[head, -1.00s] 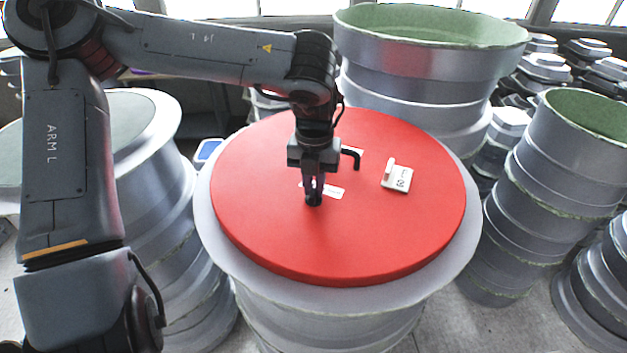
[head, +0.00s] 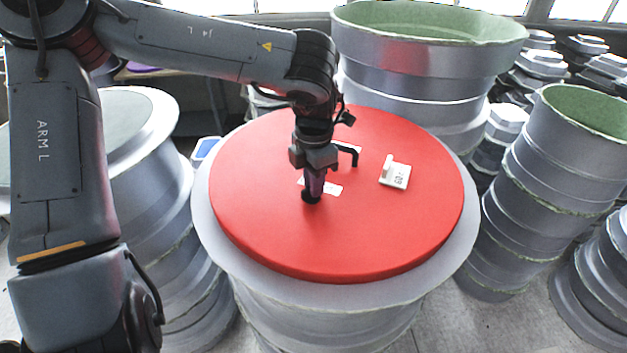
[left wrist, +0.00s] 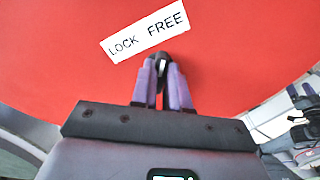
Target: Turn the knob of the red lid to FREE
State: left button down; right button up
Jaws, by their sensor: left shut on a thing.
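The red lid (head: 400,235) is a wide round disc on top of a grey drum-shaped mould. The black knob (left wrist: 162,64) shows between the fingertips in the left wrist view, just below a white LOCK FREE label (left wrist: 146,31). The label also shows on the lid in the head view (head: 332,188). My left gripper (head: 311,195) points down onto the lid and is shut on the knob. Its fingers hide most of the knob, so I cannot tell which word it points to.
A black bent handle (head: 350,152) and a small white block with a number tag (head: 395,174) stand on the lid near the gripper. Large grey moulds (head: 430,60) stand close behind, left and right. The lid's front half is clear.

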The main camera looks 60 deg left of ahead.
pick_arm(q)
jog(key=shift+m, duration=0.5)
jog(key=c, duration=1.1)
grip_release()
jog(key=shift+r, duration=0.1)
notch_tip(320, 180, up, 11)
jog(key=shift+f+b, duration=0.15)
jog(key=shift+b, duration=0.25)
